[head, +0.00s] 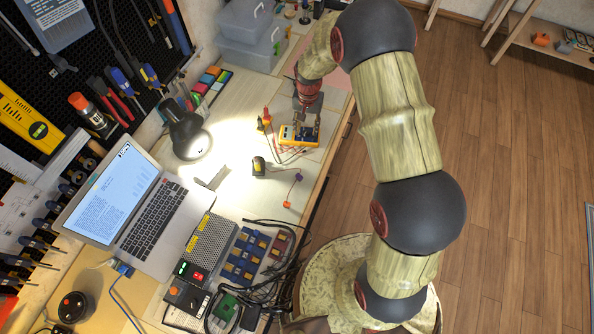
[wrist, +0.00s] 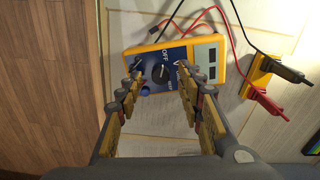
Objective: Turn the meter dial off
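A yellow multimeter (head: 299,136) with a blue face lies on the workbench, below my gripper in the head view. In the wrist view the meter (wrist: 208,50) lies with its grey screen to the right. My gripper (wrist: 157,80) is open. Its two fingers appear on either side of the dial, with nothing between them. I cannot tell whether a fingertip touches the meter. In the head view my gripper (head: 305,118) hangs over the meter.
A laptop (head: 135,205), a lit lamp (head: 187,135) and clear bins (head: 250,35) stand on the bench (head: 235,175). Pegboard tools line the wall. The wooden floor (head: 495,165) is open.

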